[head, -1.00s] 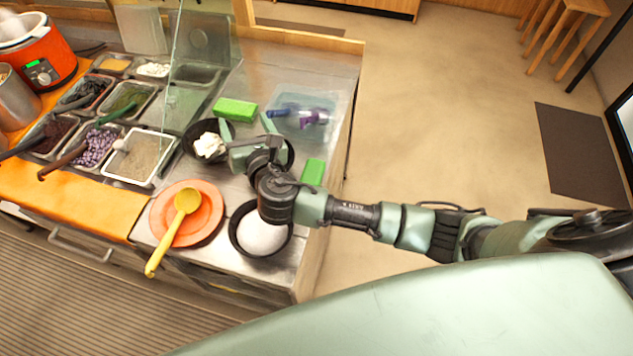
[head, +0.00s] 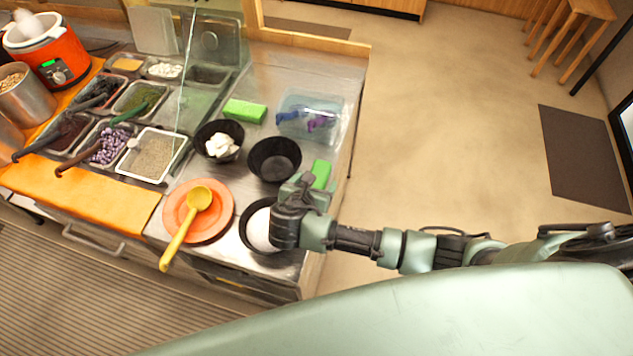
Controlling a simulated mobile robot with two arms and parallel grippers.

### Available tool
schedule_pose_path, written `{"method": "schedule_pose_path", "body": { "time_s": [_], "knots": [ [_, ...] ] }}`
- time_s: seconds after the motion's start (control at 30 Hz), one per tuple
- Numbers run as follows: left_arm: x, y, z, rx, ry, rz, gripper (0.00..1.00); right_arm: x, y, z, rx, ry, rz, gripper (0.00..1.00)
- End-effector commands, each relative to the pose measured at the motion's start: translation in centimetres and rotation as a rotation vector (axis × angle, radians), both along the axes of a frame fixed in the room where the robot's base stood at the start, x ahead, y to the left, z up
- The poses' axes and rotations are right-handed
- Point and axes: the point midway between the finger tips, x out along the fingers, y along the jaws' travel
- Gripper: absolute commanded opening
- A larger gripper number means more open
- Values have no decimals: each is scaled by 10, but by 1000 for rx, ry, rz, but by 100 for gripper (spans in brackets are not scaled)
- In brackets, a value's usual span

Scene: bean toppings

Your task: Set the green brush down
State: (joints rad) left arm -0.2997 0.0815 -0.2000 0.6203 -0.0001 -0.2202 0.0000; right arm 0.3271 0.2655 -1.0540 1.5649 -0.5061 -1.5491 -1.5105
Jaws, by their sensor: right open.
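Two bright green blocks lie flat on the steel counter. No bristles can be made out, so I cannot tell which is the green brush. One green block (head: 320,173) lies near the counter's right edge, and the other green block (head: 245,111) lies further back, behind the bowls. My right gripper (head: 307,186) is open, just in front of the block at the right edge and partly over its near end. I cannot tell whether it touches that block. Nothing shows held in it. My left gripper is not in view.
An empty black bowl (head: 275,153) and a black bowl with white pieces (head: 207,130) stand behind my gripper. Another bowl (head: 246,222) is partly hidden by my wrist. A yellow ladle (head: 198,199) rests on an orange plate (head: 223,219). A clear bin (head: 296,103) stands behind.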

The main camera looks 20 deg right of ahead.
Motion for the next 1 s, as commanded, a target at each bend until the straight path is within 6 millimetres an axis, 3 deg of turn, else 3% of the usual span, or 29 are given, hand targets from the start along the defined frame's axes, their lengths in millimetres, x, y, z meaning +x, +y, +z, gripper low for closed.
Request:
{"method": "schedule_pose_path", "body": {
  "time_s": [0.37, 0.47, 0.63, 1.0],
  "knots": [
    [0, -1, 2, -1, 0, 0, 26, 11, -7, -10, 2, -1, 1, 73],
    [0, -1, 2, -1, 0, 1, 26, 11, -7, -10, 1, -1, 0, 50],
    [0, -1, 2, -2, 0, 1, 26, 11, -7, -10, 1, -1, 0, 3],
    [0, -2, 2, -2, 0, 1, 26, 11, -6, -4, 2, -3, 0, 0]
  ]
}}
